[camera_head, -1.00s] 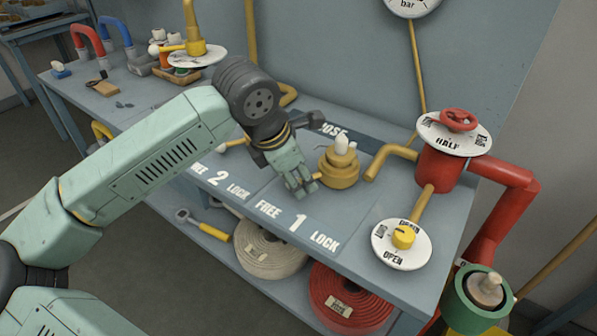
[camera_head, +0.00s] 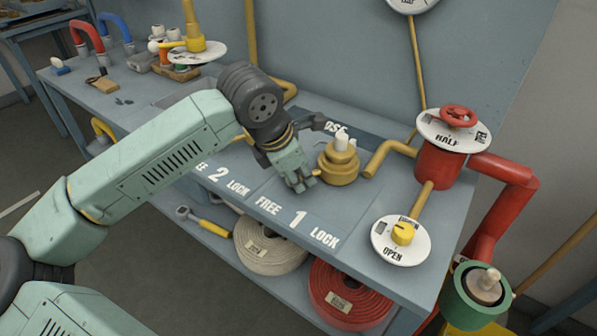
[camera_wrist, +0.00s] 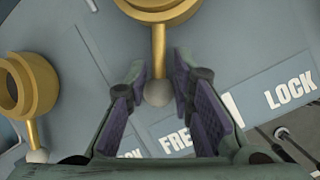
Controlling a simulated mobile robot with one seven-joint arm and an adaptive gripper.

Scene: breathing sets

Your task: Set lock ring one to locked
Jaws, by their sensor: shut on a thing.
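Lock ring one is a brass stepped collar (camera_head: 338,166) around a post with white knobs, on the bench behind the "FREE 1 LOCK" lettering (camera_head: 297,219). In the wrist view its ring (camera_wrist: 160,8) is cut off at the top. Its brass lever (camera_wrist: 159,50) ends in a pale ball (camera_wrist: 157,93) and points toward the FREE side. My gripper (camera_head: 308,183) is at the lever in the head view, its fingers hiding most of it. In the wrist view my gripper (camera_wrist: 160,68) has its fingers on either side of the lever, shut on it.
A second brass ring with a ball-ended lever (camera_wrist: 30,85) stands left in the wrist view. A red valve with a handwheel (camera_head: 440,165) and a white dial with a yellow knob (camera_head: 401,240) stand to the right. Hose coils (camera_head: 348,295) lie on the shelf below.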

